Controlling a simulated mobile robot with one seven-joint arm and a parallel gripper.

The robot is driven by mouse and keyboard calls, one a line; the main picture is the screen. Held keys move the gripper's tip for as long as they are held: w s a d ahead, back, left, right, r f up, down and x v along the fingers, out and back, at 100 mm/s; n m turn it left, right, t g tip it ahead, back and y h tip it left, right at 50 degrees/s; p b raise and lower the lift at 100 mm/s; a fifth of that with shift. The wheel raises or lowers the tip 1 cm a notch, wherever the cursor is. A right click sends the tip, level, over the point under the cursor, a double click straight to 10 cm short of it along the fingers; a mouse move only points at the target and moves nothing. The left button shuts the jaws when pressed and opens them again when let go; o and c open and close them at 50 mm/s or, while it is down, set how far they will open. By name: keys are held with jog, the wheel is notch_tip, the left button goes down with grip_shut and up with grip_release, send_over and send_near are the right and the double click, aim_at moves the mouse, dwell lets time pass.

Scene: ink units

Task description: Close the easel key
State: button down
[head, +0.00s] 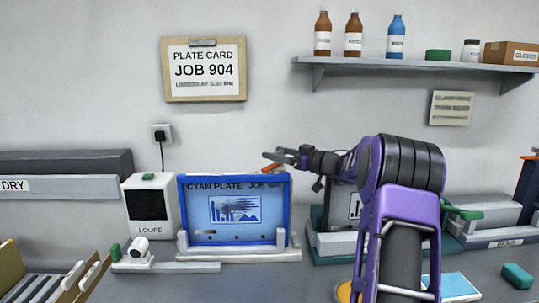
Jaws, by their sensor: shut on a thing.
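The easel (294,245) is a light grey stand on the bench. A cyan plate (232,232) in a blue frame stands upright in it, marked "CYAN PLATE JOB 904". The small orange piece, which looks like the easel key (270,169), shows at the frame's upper right corner, tilted. My gripper (272,157) comes in from the right above this corner and is shut on the orange piece. The fingers partly hide it, and the exact contact is too small to see.
A white loupe box (150,220) stands just left of the easel. A grey rail device with a green knob (115,252) lies in front. A dark screen stand (346,207) is partly hidden behind my arm. The wall shelf (420,66) holds bottles.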

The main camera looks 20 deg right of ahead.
jog(key=shift+r+n+y, duration=0.3)
jog(key=shift+y, duration=0.1)
grip_release()
jog(key=shift+f, duration=0.1)
jog(key=shift+f, duration=0.1)
jog(key=v, duration=1.7)
jog(key=shift+s+r, duration=0.15)
jog(key=shift+r, duration=0.1)
jog(key=shift+d, duration=0.1)
jog(key=shift+c, duration=0.2)
